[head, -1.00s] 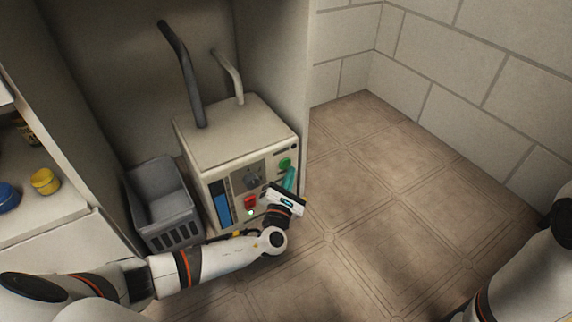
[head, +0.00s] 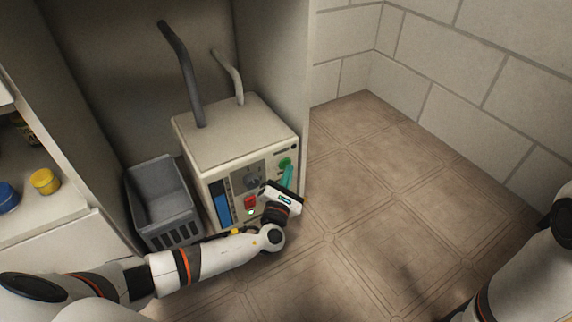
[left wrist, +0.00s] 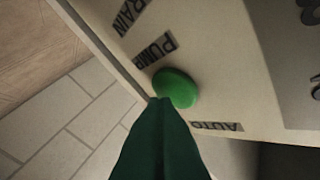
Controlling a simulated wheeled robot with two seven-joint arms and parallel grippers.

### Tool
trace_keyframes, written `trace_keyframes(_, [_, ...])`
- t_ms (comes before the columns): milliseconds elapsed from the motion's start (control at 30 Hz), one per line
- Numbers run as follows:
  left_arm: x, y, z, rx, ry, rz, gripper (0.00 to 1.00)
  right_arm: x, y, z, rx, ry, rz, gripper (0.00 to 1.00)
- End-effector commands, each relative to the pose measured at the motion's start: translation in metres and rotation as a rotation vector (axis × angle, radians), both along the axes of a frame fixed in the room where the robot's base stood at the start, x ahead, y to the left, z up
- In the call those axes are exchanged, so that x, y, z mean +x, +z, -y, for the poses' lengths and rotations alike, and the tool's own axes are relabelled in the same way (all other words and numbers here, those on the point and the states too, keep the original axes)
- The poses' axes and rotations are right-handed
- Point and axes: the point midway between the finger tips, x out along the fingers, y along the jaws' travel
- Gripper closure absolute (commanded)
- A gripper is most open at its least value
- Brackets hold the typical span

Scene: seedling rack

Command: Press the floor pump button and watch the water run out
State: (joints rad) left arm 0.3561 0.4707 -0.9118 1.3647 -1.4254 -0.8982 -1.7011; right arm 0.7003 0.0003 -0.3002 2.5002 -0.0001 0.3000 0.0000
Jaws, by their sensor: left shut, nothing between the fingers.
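The floor pump (head: 235,135) is a cream box with pipes on top. The green button (head: 285,164) is at the upper right of its front panel. In the left wrist view the round green button (left wrist: 176,88) sits by the printed word PUMP. My left gripper (head: 287,172) is shut and empty, its green fingers pointing at the button. In the left wrist view the closed fingertips (left wrist: 160,100) overlap the button's lower edge; I cannot tell if they touch it. A blue level window (head: 222,207) shows at the panel's left. My right gripper is out of view.
A grey dial (head: 252,180) and a red switch (head: 250,202) are on the panel. A grey basket (head: 162,205) stands left of the pump. A cabinet wall (head: 273,60) rises behind it. The tiled floor (head: 390,190) to the right is clear.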

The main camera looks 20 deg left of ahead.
Motion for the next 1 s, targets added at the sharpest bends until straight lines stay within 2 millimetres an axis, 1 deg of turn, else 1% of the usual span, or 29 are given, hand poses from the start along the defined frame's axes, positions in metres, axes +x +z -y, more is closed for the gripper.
trace_keyframes(1000, [0.0053,0.0002,-0.0071,0.0,0.001,0.001,1.0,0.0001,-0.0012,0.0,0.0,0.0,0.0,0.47])
